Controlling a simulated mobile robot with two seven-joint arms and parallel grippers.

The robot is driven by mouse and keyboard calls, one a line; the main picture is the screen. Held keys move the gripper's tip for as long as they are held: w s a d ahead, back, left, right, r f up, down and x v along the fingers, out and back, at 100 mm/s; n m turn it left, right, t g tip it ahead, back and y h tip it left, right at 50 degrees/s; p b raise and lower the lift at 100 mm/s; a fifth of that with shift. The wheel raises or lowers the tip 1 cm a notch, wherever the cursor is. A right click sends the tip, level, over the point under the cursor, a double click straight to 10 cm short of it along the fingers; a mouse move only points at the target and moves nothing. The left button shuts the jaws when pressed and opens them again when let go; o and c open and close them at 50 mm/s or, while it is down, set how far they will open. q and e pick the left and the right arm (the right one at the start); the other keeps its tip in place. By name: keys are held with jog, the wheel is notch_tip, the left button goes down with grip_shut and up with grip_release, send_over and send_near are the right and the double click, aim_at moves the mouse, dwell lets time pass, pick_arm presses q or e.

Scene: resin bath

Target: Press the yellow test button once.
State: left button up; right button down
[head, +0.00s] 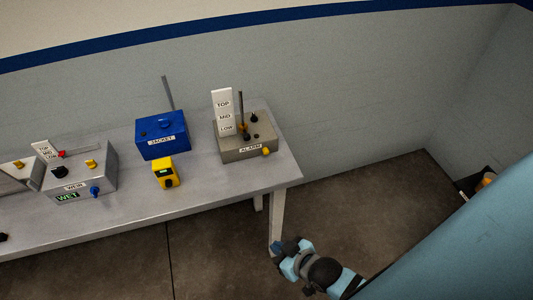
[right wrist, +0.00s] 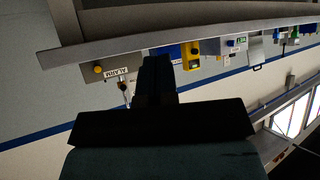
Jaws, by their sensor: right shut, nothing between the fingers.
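A grey box labelled ALARM (head: 230,147) stands at the table's right end. A round yellow button (head: 266,151) sits on its front face, right of the label. The button also shows in the right wrist view (right wrist: 98,68), where the scene appears upside down. Other yellow parts are a knob (head: 91,163) on the box labelled WEIR (head: 97,178) and a small yellow device (head: 165,172); no label reading TEST is legible. My right gripper (head: 279,247) is shut and empty, in front of the table's right end, apart from the ALARM box. My left gripper is out of view.
The grey table (head: 215,185) runs along the wall. A blue box labelled JACKET (head: 163,137) stands left of the ALARM box. A white TOP/MID/LOW gauge (head: 223,112) rises from the ALARM box.

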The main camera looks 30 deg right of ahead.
dwell(0.8)
jog(key=w+d+n+b, duration=0.2)
jog(key=w+d+n, duration=0.1)
jog(key=w+n, duration=0.2)
jog(key=w+d+n+y+b, duration=0.1)
jog(key=w+d+n+b, duration=0.2)
jog(key=w+d+n, duration=0.1)
jog(key=w+d+r+n+y+b, duration=0.1)
jog(key=w+d+n+b, duration=0.1)
jog(key=w+d+n, duration=0.2)
jog(key=shift+w+n+t+b, duration=0.3)
jog(key=shift+w+n+b, duration=0.1)
jog(key=shift+w+n, duration=1.3)
jog(key=shift+w+r, duration=0.1)
jog(key=shift+w, duration=0.15)
jog(key=shift+d+r, duration=0.1)
jog(key=shift+w, duration=0.1)
